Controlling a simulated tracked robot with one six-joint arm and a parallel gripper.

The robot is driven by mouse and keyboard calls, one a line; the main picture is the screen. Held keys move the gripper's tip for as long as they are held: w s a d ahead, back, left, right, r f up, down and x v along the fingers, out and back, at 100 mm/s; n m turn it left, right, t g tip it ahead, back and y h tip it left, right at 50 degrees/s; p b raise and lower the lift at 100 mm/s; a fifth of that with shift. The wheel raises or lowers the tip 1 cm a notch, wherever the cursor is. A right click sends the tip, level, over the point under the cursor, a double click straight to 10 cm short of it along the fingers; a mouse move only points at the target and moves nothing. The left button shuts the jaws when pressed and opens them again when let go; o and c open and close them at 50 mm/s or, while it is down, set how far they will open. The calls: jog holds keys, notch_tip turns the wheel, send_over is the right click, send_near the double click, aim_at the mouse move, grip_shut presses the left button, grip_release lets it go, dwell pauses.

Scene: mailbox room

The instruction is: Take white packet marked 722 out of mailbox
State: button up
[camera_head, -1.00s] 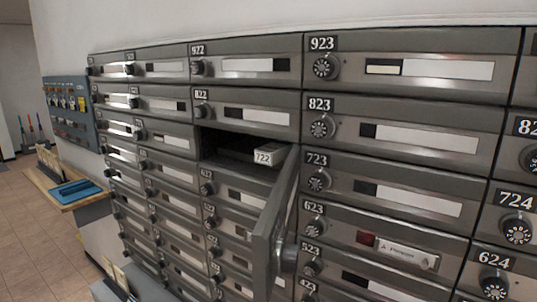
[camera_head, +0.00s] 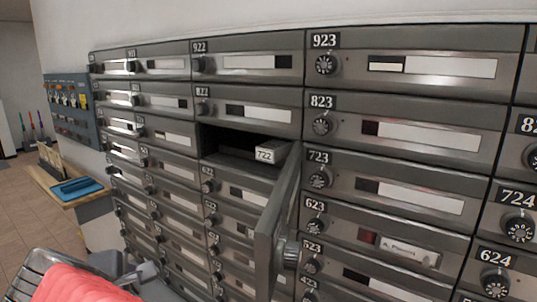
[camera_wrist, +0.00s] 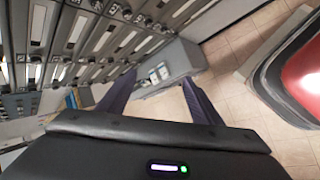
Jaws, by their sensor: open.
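The white packet marked 722 (camera_head: 265,155) lies inside an open mailbox compartment (camera_head: 222,142) in the head view. Its numbered end faces out near the opening. The compartment's metal door (camera_head: 274,228) is swung open toward me on the right side, with its lock knob on the far face. In the wrist view my gripper (camera_wrist: 159,76) is open, with two dark fingers apart and nothing between them. It is away from the packet, and I cannot make out the packet in the wrist view.
Closed mailboxes with dials surround the opening, such as 723 (camera_head: 395,190) and 823 (camera_head: 400,130). A wooden shelf with a blue tray (camera_head: 77,188) is at the left. Tiled floor (camera_wrist: 225,55) shows in the wrist view.

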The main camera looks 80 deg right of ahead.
jog(key=s+d+r+n+g+h, duration=0.2)
jog(key=s+d+r, duration=0.15)
jog(key=d, duration=0.35)
jog(key=s+d+r+n+g+h, duration=0.1)
jog(key=s+d+r+g+h, duration=0.1)
jog(key=d+r, duration=0.3)
jog(key=n+g+h, duration=0.5)
send_near(264, 153)
jog(key=v, duration=0.3)
jog(key=shift+d, duration=0.2)
jog(key=shift+d, duration=0.1)
jog(key=shift+f+x, duration=0.15)
jog(key=shift+x, duration=3.05)
jog(key=shift+f+x, duration=0.1)
jog(key=shift+x, duration=3.1)
jog(key=shift+c, duration=0.6)
jog(key=c, duration=0.7)
jog(key=shift+s+r, duration=0.15)
jog(key=shift+r, duration=0.15)
